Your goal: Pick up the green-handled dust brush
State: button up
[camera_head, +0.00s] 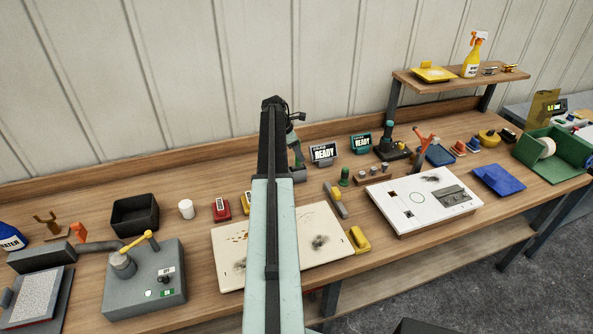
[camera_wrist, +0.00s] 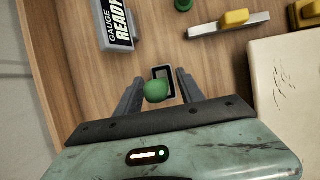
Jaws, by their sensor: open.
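My gripper (camera_wrist: 160,73) is open in the wrist view, its two dark fingers on either side of a green rounded knob. This knob looks like the handle top of the dust brush (camera_wrist: 156,92), seen from above. A small dark rectangular piece with a pale inside shows just beyond the knob. Clear space shows between the knob and each finger. I cannot tell the height of the fingers relative to the handle. In the head view my arm hides this spot, and I cannot make out the brush there.
A READY gauge (camera_head: 323,153) stands close by, left of the fingers in the wrist view (camera_wrist: 115,24). A green-topped piece (camera_head: 344,178) and a yellow-handled grey bar (camera_head: 336,201) lie near it. A pale panel (camera_head: 327,243) lies in front. Bare wood surrounds the knob.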

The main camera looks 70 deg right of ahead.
jog(key=shift+r, duration=0.1)
grip_shut()
